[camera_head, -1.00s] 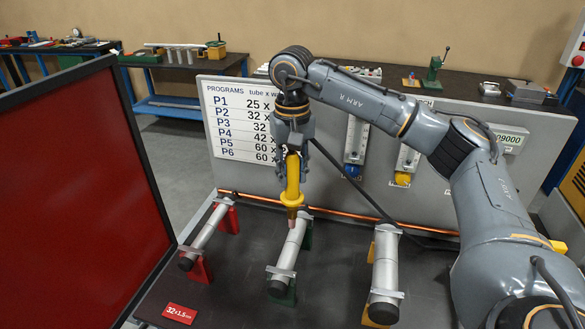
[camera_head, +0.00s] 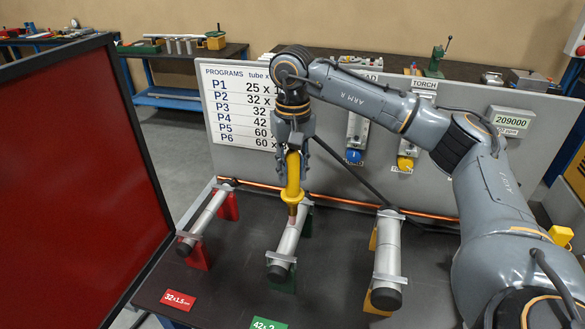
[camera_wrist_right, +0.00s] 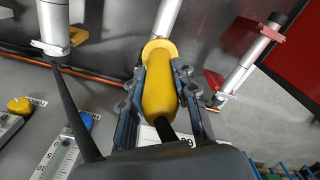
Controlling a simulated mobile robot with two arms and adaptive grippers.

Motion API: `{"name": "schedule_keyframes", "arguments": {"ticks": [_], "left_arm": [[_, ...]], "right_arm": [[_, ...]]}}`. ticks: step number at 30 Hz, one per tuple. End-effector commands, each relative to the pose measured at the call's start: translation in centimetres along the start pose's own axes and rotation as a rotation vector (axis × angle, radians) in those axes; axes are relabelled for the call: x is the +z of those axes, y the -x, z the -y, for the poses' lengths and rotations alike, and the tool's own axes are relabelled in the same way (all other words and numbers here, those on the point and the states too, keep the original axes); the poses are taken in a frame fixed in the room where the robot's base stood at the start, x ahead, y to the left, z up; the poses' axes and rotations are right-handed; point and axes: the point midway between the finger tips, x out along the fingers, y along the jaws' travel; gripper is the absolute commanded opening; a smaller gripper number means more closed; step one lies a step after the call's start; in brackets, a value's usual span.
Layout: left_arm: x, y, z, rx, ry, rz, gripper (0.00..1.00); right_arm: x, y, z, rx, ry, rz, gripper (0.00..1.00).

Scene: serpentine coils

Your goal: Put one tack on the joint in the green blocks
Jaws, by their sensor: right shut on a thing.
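My right gripper (camera_head: 293,150) is shut on the yellow torch (camera_head: 293,178), which points down with its copper-coloured nozzle. The nozzle tip is at the upper side of the middle tube (camera_head: 288,243); I cannot tell whether it touches. This tube lies on the green blocks (camera_head: 283,284). Its joint is not clear, with the nozzle in front of that stretch. In the right wrist view the torch (camera_wrist_right: 160,95) sits between the fingers, and its round yellow collar hides the nozzle and part of the tube (camera_wrist_right: 168,18). My left gripper is not in view.
A tube on red blocks (camera_head: 205,215) lies left and one on yellow blocks (camera_head: 387,255) right. A copper pipe (camera_head: 340,203) runs behind them. A dark red screen (camera_head: 75,190) stands left. A grey panel (camera_head: 460,130) with a programs sign (camera_head: 235,108) stands behind.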

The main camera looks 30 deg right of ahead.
Motion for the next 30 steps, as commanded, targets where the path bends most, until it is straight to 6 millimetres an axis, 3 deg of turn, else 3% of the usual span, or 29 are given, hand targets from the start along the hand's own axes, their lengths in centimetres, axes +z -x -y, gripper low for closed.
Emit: {"name": "schedule_keyframes", "arguments": {"ticks": [30], "left_arm": [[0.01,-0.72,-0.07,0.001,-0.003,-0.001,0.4]], "right_arm": [[0.0,-0.9,0.05,-0.001,0.001,-0.001,0.0]]}}
